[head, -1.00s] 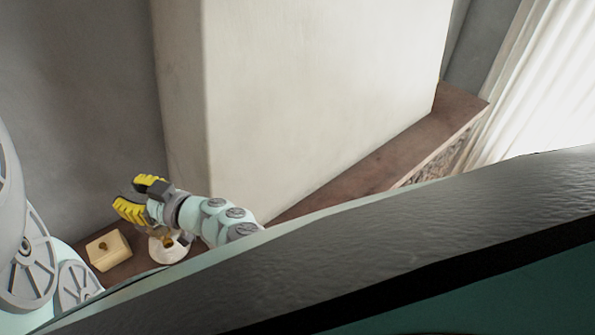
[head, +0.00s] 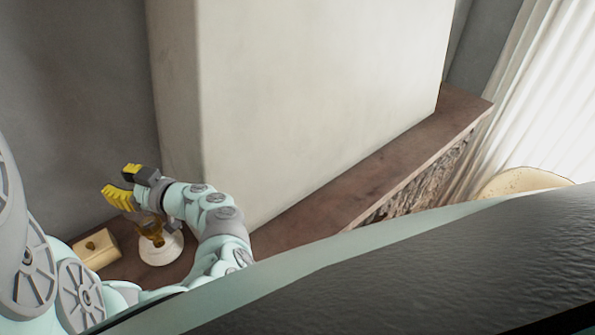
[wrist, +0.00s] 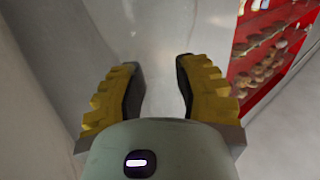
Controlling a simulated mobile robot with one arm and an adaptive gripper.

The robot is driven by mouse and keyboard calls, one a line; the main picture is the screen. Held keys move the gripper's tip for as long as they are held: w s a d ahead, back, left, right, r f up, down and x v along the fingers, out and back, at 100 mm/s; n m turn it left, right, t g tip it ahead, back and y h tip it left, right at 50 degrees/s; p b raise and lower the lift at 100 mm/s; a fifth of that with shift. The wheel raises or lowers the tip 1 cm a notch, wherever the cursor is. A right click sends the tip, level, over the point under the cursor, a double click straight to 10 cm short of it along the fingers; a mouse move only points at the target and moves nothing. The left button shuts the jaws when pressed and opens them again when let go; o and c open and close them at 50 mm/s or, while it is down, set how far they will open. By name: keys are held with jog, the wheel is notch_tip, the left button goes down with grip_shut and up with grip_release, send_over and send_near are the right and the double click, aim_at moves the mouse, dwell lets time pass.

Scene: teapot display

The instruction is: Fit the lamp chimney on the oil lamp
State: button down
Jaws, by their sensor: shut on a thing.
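My gripper (head: 122,184) is at the lower left of the head view, above the wooden ledge. Its yellow fingers are closed in on something mostly see-through; in the wrist view only faint pale glassy streaks show between the fingers (wrist: 160,88). I take this to be the lamp chimney, but its outline is unclear. Just below and right of the fingers, an amber, glassy piece (head: 151,231) shows over a round white base (head: 161,251), which looks like the oil lamp. I cannot tell whether the amber piece belongs to the lamp or the held glass, or whether they touch.
A cream box with a small dark knob (head: 97,249) stands left of the lamp on the wooden ledge (head: 370,170). A large pale wall block (head: 300,90) rises behind the ledge. The ledge to the right is clear. A red shelf (wrist: 270,50) shows in the wrist view.

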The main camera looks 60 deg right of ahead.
jog(key=shift+f+b, duration=0.4)
jog(key=shift+f, duration=0.15)
jog(key=c, duration=0.6)
grip_release()
